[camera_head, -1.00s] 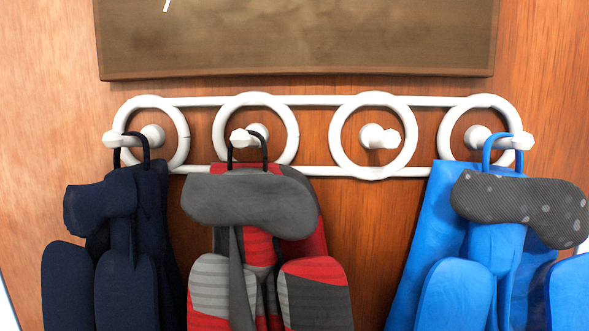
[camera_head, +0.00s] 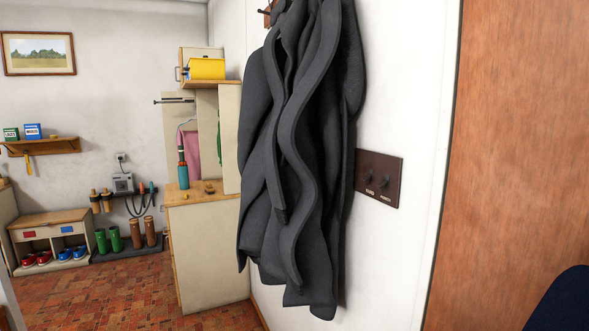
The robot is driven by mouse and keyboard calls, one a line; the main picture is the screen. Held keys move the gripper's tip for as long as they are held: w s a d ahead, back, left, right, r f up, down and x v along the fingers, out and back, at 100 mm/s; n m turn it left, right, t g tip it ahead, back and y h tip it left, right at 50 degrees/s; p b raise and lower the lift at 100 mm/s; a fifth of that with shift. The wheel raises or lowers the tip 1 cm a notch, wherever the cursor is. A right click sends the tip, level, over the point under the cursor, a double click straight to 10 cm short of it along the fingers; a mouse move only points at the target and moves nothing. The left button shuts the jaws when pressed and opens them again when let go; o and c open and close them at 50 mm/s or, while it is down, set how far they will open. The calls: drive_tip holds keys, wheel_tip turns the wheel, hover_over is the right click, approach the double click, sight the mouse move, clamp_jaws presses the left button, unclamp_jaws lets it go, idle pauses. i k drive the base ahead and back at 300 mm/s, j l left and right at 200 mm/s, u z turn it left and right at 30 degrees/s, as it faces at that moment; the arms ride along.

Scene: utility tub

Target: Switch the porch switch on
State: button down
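A dark brown switch plate (camera_head: 379,178) is on the white wall, right of a hanging dark grey coat. It carries two small dark toggles side by side, each with a small label below. The right label seems to read "PORCH", so the porch switch (camera_head: 386,182) is the right toggle. The left label is too small to read surely. I cannot tell which way either toggle is set. The coat hangs close to the plate's left edge, and both toggles show. My gripper is not in view.
The dark grey coat (camera_head: 300,160) hangs from a wall hook and bulges out. A wooden door (camera_head: 515,150) is at the right, with a dark blue thing (camera_head: 562,302) at its lower corner. A cream cabinet (camera_head: 208,250) stands left of the coat. The tiled floor (camera_head: 90,300) is open at left.

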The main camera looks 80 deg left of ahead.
sight(383, 184)
drive_tip(key=u, duration=1.9)
drive_tip(key=i+j, duration=0.2)
drive_tip(key=i, duration=0.25)
